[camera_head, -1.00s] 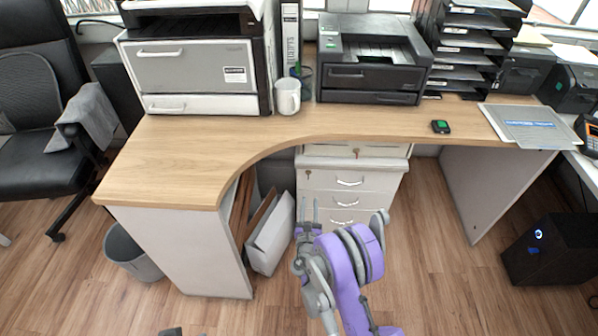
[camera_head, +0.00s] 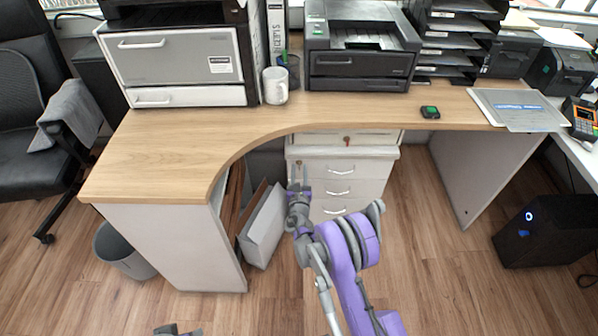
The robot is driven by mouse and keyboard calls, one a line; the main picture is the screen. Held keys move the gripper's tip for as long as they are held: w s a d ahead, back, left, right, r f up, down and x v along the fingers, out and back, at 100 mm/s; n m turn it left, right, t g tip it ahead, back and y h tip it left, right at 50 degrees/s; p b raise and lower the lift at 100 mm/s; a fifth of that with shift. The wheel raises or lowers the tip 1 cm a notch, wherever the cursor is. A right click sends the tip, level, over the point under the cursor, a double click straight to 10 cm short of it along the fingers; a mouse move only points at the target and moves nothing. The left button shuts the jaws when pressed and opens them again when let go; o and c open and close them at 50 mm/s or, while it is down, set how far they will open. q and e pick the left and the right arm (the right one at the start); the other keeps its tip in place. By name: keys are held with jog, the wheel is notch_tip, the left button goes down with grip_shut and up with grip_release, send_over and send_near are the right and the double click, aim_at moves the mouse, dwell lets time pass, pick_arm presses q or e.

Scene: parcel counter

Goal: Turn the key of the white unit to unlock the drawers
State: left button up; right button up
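The white drawer unit (camera_head: 366,170) stands under the desk, with several silver-handled drawers that look closed. Its small key (camera_head: 298,163) is at the upper left of the front, beside the top drawer. My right gripper (camera_head: 299,178) is right at the key, in front of the unit's left edge. Its two fingers look apart, one on each side, and they partly cover the key. I cannot tell whether they touch it. My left gripper (camera_head: 178,330) shows only as a small grey part at the bottom edge; its fingers cannot be read.
The wooden desk top (camera_head: 160,155) curves above the unit. A second lock (camera_head: 347,139) shows on the drawer just under it. A white folder box (camera_head: 263,228) leans close left of the unit. A grey bin (camera_head: 122,250) stands further left.

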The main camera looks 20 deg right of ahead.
grip_shut()
dwell(1.4)
